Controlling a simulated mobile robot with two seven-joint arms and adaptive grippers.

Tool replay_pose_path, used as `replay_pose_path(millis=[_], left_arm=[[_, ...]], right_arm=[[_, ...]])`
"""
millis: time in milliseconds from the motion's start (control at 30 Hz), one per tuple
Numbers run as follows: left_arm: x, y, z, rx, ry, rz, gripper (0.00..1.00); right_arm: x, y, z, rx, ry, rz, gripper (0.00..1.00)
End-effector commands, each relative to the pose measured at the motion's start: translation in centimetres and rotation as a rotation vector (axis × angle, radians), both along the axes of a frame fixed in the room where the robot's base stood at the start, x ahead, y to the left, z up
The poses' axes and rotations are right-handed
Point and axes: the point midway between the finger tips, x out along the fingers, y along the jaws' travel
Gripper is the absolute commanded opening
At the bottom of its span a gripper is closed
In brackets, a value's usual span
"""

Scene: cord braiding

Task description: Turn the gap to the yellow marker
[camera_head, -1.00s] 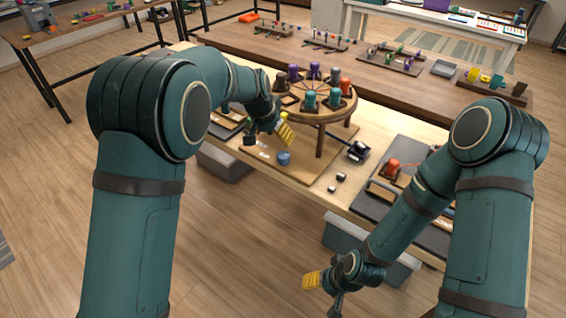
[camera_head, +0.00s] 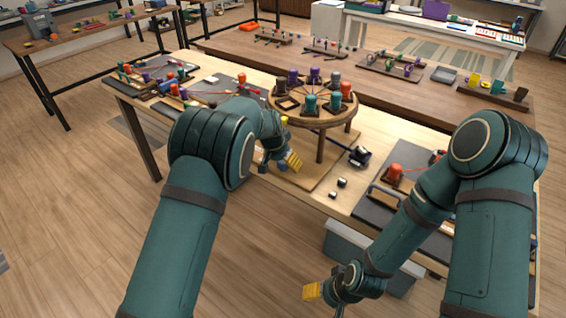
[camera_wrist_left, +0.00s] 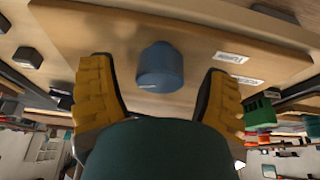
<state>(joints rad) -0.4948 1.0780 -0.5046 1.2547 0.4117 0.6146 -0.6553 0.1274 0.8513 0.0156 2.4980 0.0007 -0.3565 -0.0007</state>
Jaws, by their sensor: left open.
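The round wooden braiding disc (camera_head: 318,116) stands on legs over a base board. Purple, grey, red and teal bobbins sit around it. The gap shows as empty dark seats (camera_head: 287,103) on its left side. A small yellow piece, seemingly the marker (camera_head: 284,121), is at its front-left edge. My left gripper (camera_head: 293,160) is below and in front of the disc, with yellow finger pads. In the left wrist view it is open, with a blue cylinder (camera_wrist_left: 160,68) in view between its fingers, not gripped. My right gripper (camera_head: 313,291) hangs low in front of the table; its jaw opening is unclear.
Trays with red and purple bobbins (camera_head: 175,89) lie at the left of the table. Small black blocks (camera_head: 338,188) and a dark device (camera_head: 359,155) are right of the disc. A dark board with a red bobbin (camera_head: 395,172) lies further right. A bench stands behind.

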Motion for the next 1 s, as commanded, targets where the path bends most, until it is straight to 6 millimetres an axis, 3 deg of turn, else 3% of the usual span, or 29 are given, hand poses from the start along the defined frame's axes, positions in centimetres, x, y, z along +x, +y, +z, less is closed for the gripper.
replay_pose_path(millis=[333, 367, 533, 567, 833, 1000], left_arm=[[0.1, -0.1, -0.3, -0.001, -0.001, 0.0, 0.77], [0.1, -0.1, -0.3, -0.001, -0.001, 0.0, 0.7], [0.1, -0.1, -0.3, -0.001, -0.001, 0.0, 0.11], [0.1, -0.1, -0.3, -0.001, -0.001, 0.0, 0.08], [0.1, -0.1, -0.2, 0.001, -0.001, 0.023, 0.08], [0.1, -0.2, -0.1, 0.001, -0.001, 0.13, 0.08]], right_arm=[[0.0, 0.0, 0.0, 0.0, -0.001, 0.0, 0.61], [0.0, 0.0, 0.0, 0.0, -0.001, 0.0, 0.61], [0.0, 0.0, 0.0, 0.0, -0.001, 0.0, 0.61], [0.0, 0.0, 0.0, 0.0, -0.001, 0.0, 0.61], [0.0, 0.0, 0.3, 0.0, 0.0, 0.0, 0.61], [-0.2, 0.0, 1.4, 0.001, 0.005, 0.001, 0.61]])
